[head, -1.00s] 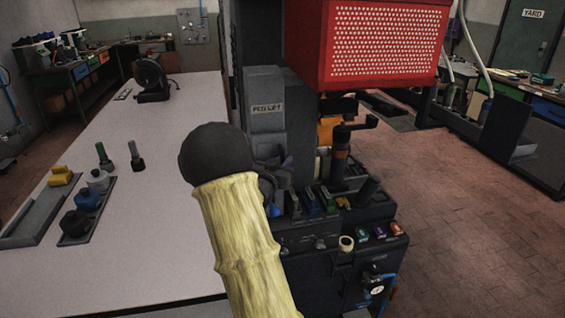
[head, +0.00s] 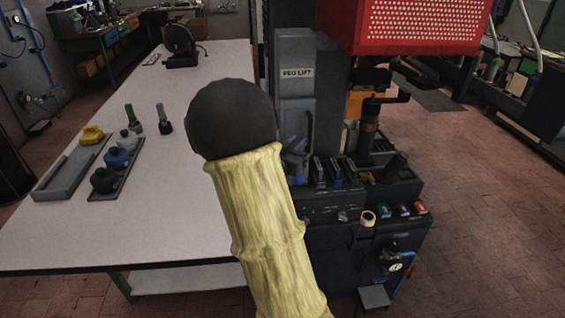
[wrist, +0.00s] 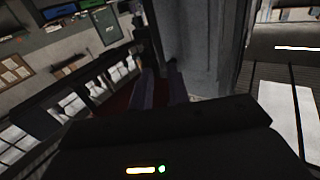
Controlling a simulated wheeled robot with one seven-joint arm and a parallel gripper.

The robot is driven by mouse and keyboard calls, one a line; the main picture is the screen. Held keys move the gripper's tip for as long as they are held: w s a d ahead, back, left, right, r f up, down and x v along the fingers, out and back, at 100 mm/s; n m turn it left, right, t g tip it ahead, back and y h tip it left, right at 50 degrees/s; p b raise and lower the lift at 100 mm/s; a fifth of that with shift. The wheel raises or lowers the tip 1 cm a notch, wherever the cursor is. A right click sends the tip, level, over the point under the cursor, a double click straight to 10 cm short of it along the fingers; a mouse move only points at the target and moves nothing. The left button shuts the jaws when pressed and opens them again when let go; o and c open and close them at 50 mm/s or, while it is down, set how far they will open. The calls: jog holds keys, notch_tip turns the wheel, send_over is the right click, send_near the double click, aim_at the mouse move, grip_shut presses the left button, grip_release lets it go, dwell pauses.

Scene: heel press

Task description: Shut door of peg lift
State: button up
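The peg lift is a tall dark grey column with a "PEG LIFT" label (head: 297,73), in the middle of the head view. Its labelled grey front panel stands upright; I cannot tell which part is the door or how far it is open. My own arm, with a black round joint and a yellowish sleeve, covers the area left of and below the panel. My gripper (wrist: 160,82) shows its two dark fingers apart in the wrist view, with nothing seen between them. A grey upright panel (wrist: 203,45) is close beyond and right of the fingers there.
A long pale workbench (head: 165,215) lies to the left, with a tray of bottles (head: 118,178) and a black grinder-like machine (head: 180,45). A red perforated guard (head: 410,22) overhangs at right. A dark control console (head: 350,205) stands below. Brick floor at right is open.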

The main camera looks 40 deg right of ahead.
jog(key=v, duration=0.8)
jog(key=shift+b, duration=0.4)
jog(key=shift+a, duration=0.1)
jog(key=w+a+f+n+t+y+p, duration=0.1)
jog(key=a+f+n+y, duration=0.25)
jog(key=a+y, duration=0.35)
jog(key=w+a+f+n+t+y+p, duration=0.1)
jog(key=w+a+f+n+y+p, duration=0.2)
jog(key=a+y, duration=0.4)
jog(key=s+a+f+n+g+y, duration=0.1)
jog(key=s+a+n+g, duration=0.2)
jog(key=s, duration=0.4)
jog(key=s+a+f+n+g+y, duration=0.1)
jog(key=s+a+n+g, duration=0.2)
jog(key=s, duration=0.4)
jog(key=a+g, duration=0.1)
jog(key=a, duration=0.1)
jog(key=shift+s+a+f, duration=0.25)
jog(key=shift+s+a, duration=0.1)
jog(key=shift+s, duration=0.05)
jog(key=shift+n, duration=0.25)
